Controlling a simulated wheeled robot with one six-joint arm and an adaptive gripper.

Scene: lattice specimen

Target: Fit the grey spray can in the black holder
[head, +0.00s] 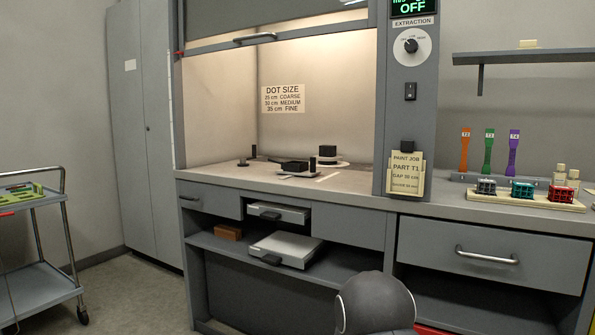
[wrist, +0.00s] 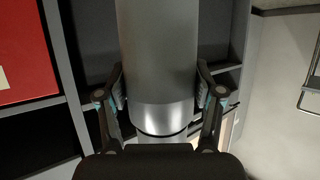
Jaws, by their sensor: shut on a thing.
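In the wrist view a grey spray can (wrist: 157,45) with a shiny metal band runs down the middle of the picture. My gripper (wrist: 160,88) is shut on it, one finger on each side. The far end of the can runs out at the top edge. In the head view neither the can nor my gripper shows. I cannot tell for sure which is the black holder.
The booth's raised sash (head: 255,38) hangs above the opening. The worktop's left part is mostly clear. A rack with coloured blocks (head: 523,192) stands on the right counter. A cart (head: 45,240) stands at the left. A red panel (wrist: 20,50) shows in the wrist view.

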